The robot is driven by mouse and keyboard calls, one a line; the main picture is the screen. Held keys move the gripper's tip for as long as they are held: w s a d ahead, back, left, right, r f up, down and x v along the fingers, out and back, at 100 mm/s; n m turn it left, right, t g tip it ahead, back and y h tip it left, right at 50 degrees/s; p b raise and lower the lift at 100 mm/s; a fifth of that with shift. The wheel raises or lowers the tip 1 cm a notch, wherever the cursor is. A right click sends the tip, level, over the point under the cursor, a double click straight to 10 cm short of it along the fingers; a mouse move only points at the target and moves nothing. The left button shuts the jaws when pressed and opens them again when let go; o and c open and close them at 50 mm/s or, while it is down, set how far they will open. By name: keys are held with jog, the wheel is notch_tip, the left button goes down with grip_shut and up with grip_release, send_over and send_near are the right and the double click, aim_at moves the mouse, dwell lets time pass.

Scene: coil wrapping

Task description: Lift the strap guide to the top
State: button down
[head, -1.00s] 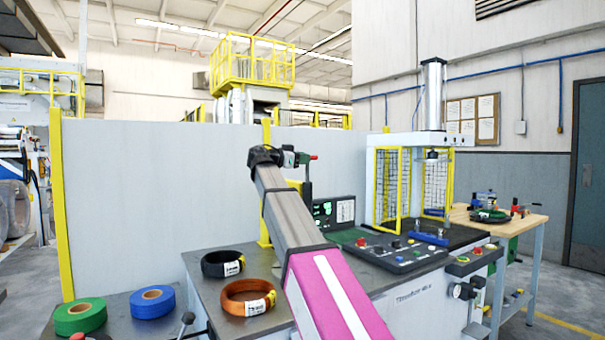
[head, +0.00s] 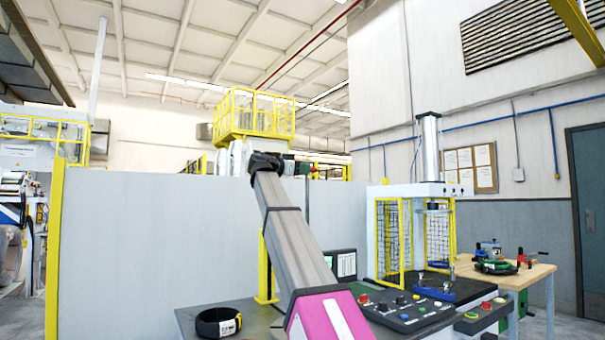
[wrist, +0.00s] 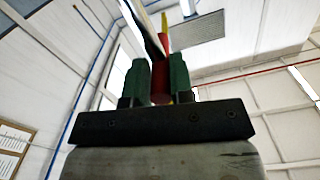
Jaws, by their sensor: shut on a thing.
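The strap guide shows as a red cylindrical grip (wrist: 160,82) between the two green fingers of my gripper (wrist: 157,85) in the wrist view; the fingers are shut on it. A yellow part and a dark bar extend beyond it at the top of that view. In the head view my gripper (head: 300,166) is small and partly hidden by my wrist, with a red spot of the guide (head: 315,168) at its right. It stands about level with the top of the grey partition, well above the bench. The guide's full shape is hidden.
A yellow post (head: 263,265) stands on the bench behind my arm. A black coil (head: 217,322) lies at the bench's left. A control panel (head: 405,310) and a yellow-framed press cage (head: 385,240) are on the right. The space above the partition (head: 150,250) is open.

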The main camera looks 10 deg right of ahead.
jog(key=shift+w+a+r, duration=0.1)
jog(key=shift+w+r, duration=0.1)
jog(key=shift+r, duration=0.15)
jog(key=c, duration=1.1)
grip_release()
jog(key=shift+f, duration=0.1)
jog(key=shift+o, duration=0.2)
jog(key=shift+s, duration=0.1)
jog(key=v, duration=1)
jog(key=shift+s+a, duration=0.15)
jog(key=shift+a, duration=0.2)
